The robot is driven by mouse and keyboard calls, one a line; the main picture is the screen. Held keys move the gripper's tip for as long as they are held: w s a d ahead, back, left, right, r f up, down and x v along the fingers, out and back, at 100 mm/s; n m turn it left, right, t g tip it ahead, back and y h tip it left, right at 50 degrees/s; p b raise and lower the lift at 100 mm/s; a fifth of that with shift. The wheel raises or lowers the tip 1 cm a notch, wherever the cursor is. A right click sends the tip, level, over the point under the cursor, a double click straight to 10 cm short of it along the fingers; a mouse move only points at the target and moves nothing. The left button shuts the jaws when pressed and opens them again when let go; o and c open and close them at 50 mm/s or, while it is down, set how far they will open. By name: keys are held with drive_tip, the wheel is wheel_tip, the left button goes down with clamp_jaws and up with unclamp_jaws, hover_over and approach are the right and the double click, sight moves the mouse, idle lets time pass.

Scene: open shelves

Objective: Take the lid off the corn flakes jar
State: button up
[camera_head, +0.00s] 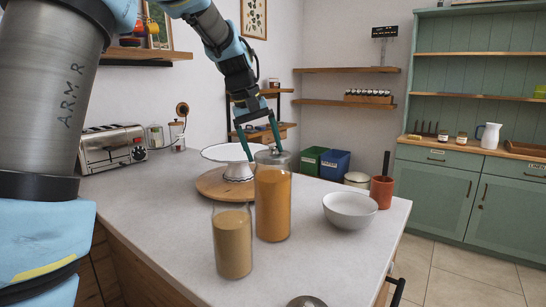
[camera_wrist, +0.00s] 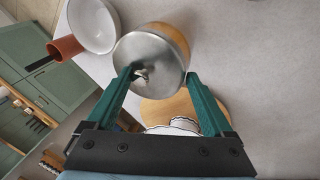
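A tall glass jar with orange contents (camera_head: 272,205) stands upright on the counter; no label is readable to tell whether it is the corn flakes. Its round grey metal lid (camera_head: 273,157) sits on top. In the wrist view the lid (camera_wrist: 160,50) faces the camera, with a small knob near its middle. My gripper (camera_head: 262,151) is open and empty, pointing down at the lid. In the wrist view the gripper (camera_wrist: 160,74) has its left fingertip over the lid beside the knob and its right fingertip by the lid's edge. I cannot tell whether they touch.
A shorter lidless jar with tan contents (camera_head: 233,242) stands in front, and a loose lid (camera_head: 306,301) lies at the bottom edge. A white cake stand (camera_head: 225,153) on a wooden board (camera_head: 212,184) is behind left. A white bowl (camera_head: 350,210) is right.

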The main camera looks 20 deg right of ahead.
drive_tip(key=c, duration=0.8)
